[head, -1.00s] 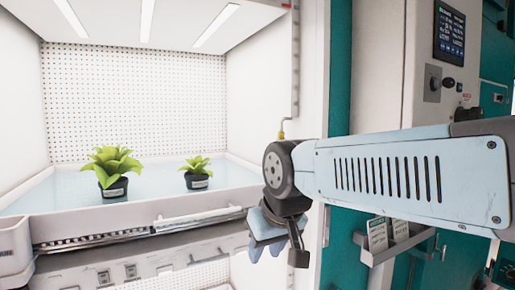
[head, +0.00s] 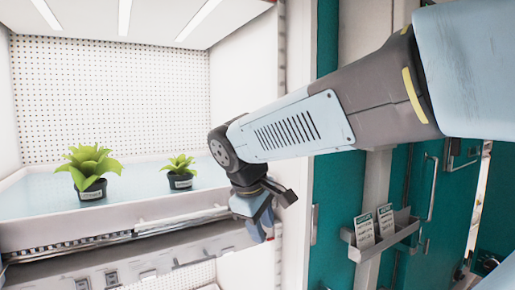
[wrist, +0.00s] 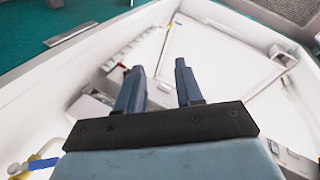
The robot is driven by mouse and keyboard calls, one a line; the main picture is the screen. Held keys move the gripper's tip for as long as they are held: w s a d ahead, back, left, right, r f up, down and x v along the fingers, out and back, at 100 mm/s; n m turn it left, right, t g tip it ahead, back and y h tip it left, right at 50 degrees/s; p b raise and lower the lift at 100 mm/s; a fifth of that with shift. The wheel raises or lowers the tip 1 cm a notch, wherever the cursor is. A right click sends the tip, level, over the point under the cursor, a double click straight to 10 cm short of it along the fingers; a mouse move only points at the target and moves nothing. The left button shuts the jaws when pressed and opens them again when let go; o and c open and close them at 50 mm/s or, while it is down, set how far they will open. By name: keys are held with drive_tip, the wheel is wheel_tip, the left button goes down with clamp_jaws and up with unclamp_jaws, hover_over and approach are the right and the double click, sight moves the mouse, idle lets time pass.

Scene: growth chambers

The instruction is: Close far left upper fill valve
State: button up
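My gripper (head: 264,232) hangs at the end of my arm in front of the right side of the open white chamber, pointing down in the head view. In the wrist view my gripper (wrist: 159,68) has its two dark blue fingers apart, with nothing between them. A small fitting with a blue part and a yellow, brass-like part (wrist: 42,163) shows at the lower left edge of the wrist view, off to the side of the fingers. It looks like a valve, but I cannot tell which one or its handle position. No valve is clearly visible in the head view.
The chamber tray (head: 40,236) holds a larger potted plant (head: 90,170) and a smaller one (head: 180,171). A teal cabinet wall stands right of the chamber, with a metal card holder (head: 381,240) sticking out. The space directly below my gripper looks free.

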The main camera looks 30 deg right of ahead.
drive_tip(key=w+r+n+g+h, duration=0.1)
drive_tip(key=w+r+n+h, duration=0.35)
drive_tip(key=w, duration=0.25)
drive_tip(key=w+d+r+n+h, duration=0.1)
drive_tip(key=w+r+n+h, duration=0.35)
drive_tip(key=w, duration=0.25)
drive_tip(key=w+r+n+g+h, duration=0.1)
drive_tip(key=w+r+n+h, duration=0.35)
drive_tip(key=w, duration=0.25)
drive_tip(key=shift+m+h, duration=0.25)
drive_tip(key=shift+m, duration=0.2)
drive_tip(key=d, duration=1.3)
drive_tip(key=shift+w+d+f, duration=0.3)
drive_tip(key=shift+w+d, duration=0.05)
drive_tip(key=shift+w, duration=0.05)
drive_tip(key=shift+c, duration=0.5)
clamp_jaws()
